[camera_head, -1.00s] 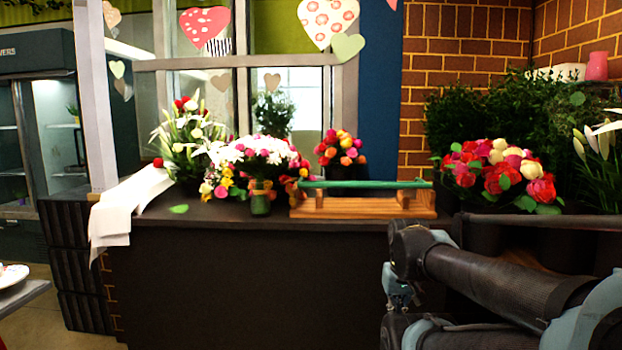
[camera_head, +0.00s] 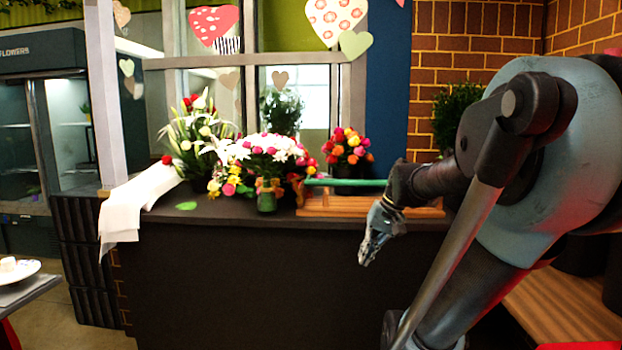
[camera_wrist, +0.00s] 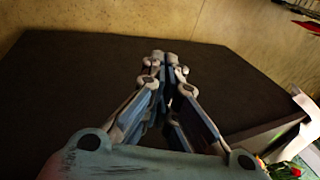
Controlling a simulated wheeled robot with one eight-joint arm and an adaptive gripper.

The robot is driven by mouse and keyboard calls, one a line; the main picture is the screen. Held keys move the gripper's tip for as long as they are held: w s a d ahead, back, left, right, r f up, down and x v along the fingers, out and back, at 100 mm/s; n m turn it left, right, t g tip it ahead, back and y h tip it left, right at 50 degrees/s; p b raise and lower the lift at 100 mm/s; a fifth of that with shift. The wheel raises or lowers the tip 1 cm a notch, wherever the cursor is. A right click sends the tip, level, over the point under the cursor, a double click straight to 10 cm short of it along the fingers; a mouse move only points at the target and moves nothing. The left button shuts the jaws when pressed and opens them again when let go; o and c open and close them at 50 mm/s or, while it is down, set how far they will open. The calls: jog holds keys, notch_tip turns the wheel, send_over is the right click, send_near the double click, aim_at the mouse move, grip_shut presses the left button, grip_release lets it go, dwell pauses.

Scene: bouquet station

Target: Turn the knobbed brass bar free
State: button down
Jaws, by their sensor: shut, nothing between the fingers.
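I cannot make out a knobbed brass bar in either view; my arm covers much of the right side of the head view. My gripper (camera_head: 366,255) is shut and empty. It points down in front of the dark counter front (camera_head: 240,285), below the top edge. In the wrist view its fingers (camera_wrist: 161,58) meet at the tips, with the dark panel (camera_wrist: 80,75) behind them.
On the counter stand a wooden rack (camera_head: 320,207) with a green rod (camera_head: 345,182), a flower bouquet (camera_head: 268,155) and a white cloth (camera_head: 125,215). A plate (camera_head: 18,268) sits on a table at far left.

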jog(key=w+a+r+y, duration=0.1)
jog(key=w+r+y, duration=0.2)
jog(key=w+r, duration=0.3)
jog(key=w+a+r+y, duration=0.1)
jog(key=w+r+y, duration=0.2)
jog(key=w+r, duration=0.4)
jog(key=w+a+r+y, duration=0.1)
jog(key=w+r+y, duration=0.3)
jog(key=w, duration=1.4)
notch_tip(320, 180, up, 3)
jog(key=shift+a+r+g, duration=0.1)
jog(key=shift+g, duration=0.2)
jog(key=x, duration=1.4)
jog(key=shift+s, duration=0.15)
jog(key=shift+a+r+h, duration=0.1)
jog(key=shift+a+h, duration=0.1)
jog(key=shift+h, duration=0.2)
